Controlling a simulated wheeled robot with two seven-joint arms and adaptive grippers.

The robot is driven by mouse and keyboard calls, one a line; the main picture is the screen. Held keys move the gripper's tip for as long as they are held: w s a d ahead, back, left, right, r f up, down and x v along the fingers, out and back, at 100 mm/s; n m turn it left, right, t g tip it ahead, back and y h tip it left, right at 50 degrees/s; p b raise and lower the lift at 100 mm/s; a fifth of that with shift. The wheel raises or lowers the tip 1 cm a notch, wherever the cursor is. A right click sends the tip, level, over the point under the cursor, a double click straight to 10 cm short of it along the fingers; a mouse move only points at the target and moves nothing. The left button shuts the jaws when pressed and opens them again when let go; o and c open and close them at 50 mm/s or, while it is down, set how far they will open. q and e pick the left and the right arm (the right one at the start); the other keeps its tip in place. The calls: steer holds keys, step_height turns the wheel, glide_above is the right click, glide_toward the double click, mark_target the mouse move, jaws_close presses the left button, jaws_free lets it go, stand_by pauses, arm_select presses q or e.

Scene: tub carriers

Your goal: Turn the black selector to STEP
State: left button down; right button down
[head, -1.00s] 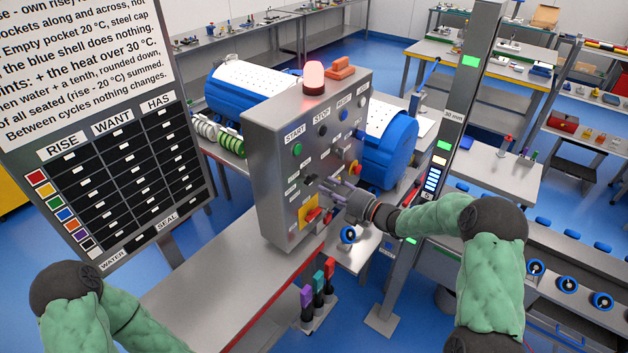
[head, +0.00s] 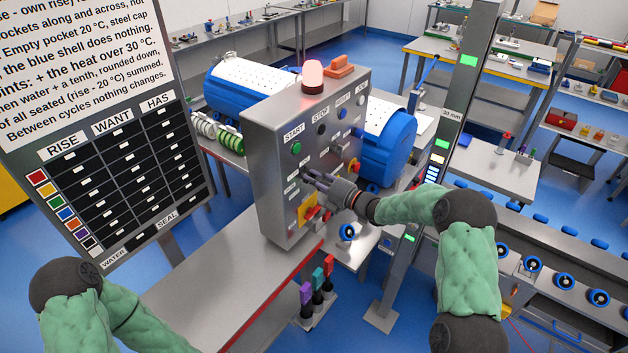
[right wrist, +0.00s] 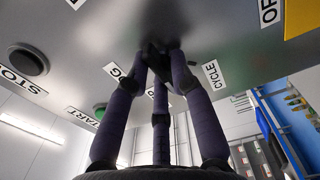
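The grey control box (head: 262,150) stands on the bench with its button face toward the right. My right gripper (head: 307,178) reaches the left-middle part of that face. In the right wrist view its three dark fingers (right wrist: 160,68) close in around the small black selector (right wrist: 157,55), which they partly hide. A CYCLE label (right wrist: 214,74) is right of the selector, and another label, partly covered by a finger, is left of it. I cannot read the selector's pointing direction. My left arm shows at lower left, its gripper out of view.
The face also carries a green START button (head: 296,148), a black STOP button (head: 321,129) and a red-and-yellow switch (head: 308,213) below the gripper. A red lamp (head: 312,76) tops the box. A tall grey post (head: 452,110) stands to the right.

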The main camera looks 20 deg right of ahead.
steer(key=shift+f, duration=0.25)
steer(key=shift+s+a+f+m+b, duration=0.15)
steer(key=shift+m+b, duration=0.75)
steer(key=shift+m, duration=1.25)
steer(key=shift+w+a+f+m+b, duration=0.15)
steer(key=shift+m+b, duration=0.75)
steer(key=shift+m, duration=1.25)
steer(key=shift+s+d, duration=0.1)
steer(key=c, duration=1.2)
jaws_free()
steer(key=shift+r, duration=0.1)
